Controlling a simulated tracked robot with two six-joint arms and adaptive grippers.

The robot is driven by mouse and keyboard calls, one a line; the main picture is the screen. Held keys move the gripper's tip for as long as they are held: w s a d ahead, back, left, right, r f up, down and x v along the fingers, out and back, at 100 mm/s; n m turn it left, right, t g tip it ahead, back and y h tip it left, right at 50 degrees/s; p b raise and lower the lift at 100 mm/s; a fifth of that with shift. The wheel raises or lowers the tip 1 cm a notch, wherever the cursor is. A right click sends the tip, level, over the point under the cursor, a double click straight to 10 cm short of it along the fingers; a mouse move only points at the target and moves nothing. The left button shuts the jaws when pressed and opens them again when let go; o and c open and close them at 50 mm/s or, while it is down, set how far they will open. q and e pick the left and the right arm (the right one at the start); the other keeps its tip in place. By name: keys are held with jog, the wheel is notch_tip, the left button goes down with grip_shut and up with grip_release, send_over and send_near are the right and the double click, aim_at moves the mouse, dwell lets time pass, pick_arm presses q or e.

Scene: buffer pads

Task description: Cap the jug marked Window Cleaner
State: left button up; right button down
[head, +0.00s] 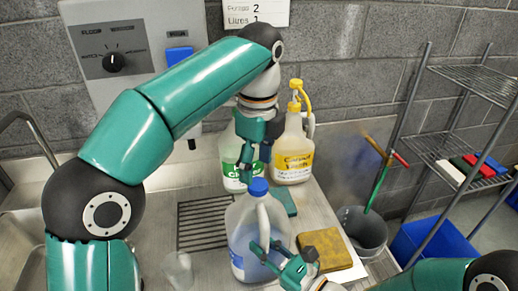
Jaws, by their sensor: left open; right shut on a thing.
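A clear jug (240,217) with pale blue liquid stands upright at the front middle of the steel counter. Its label is mostly hidden, so I cannot read its name. A blue cap (258,187) sits at the top of its neck; I cannot tell whether it is fully tightened. My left gripper (255,162) is open and empty, pointing down just above the cap. My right gripper (267,248) comes from the lower right and is shut on the jug, at its handle side.
Behind stand a green-label jug (229,158) and a yellow-label jug (293,160) with a yellow pump. A yellow-brown sponge (325,248) and a teal pad (284,201) lie right. A clear cup (178,271) is left, near a drain grate (203,225). A grey bucket (362,232) stands right.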

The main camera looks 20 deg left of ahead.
pick_arm(q)
jog(key=n, duration=0.4)
jog(key=shift+r+n, duration=0.1)
jog(key=shift+n, duration=0.2)
jog(key=n, duration=0.6)
jog(key=shift+a+r+n, duration=0.1)
jog(key=shift+r+n, duration=0.1)
jog(key=shift+n, duration=0.1)
jog(key=n, duration=0.6)
jog(key=shift+r, duration=0.15)
jog(key=n, duration=0.5)
jog(key=shift+r, duration=0.1)
jog(key=n, duration=0.6)
jog(key=shift+a+r, duration=0.1)
jog(key=shift+r, duration=0.1)
jog(key=n, duration=0.4)
jog(key=shift+r+n, duration=0.15)
jog(key=shift+n, duration=0.25)
jog(key=n, duration=0.4)
jog(key=shift+r, duration=0.15)
jog(key=n, duration=0.4)
jog(key=shift+r, duration=0.15)
jog(key=n, duration=0.3)
jog(key=shift+w+r, duration=0.1)
jog(key=shift+r, duration=0.1)
jog(key=shift+w+d+r+n, duration=0.1)
jog(key=shift+w+d+n, duration=0.05)
jog(key=shift+d+n, duration=0.15)
jog(key=shift+d, duration=0.1)
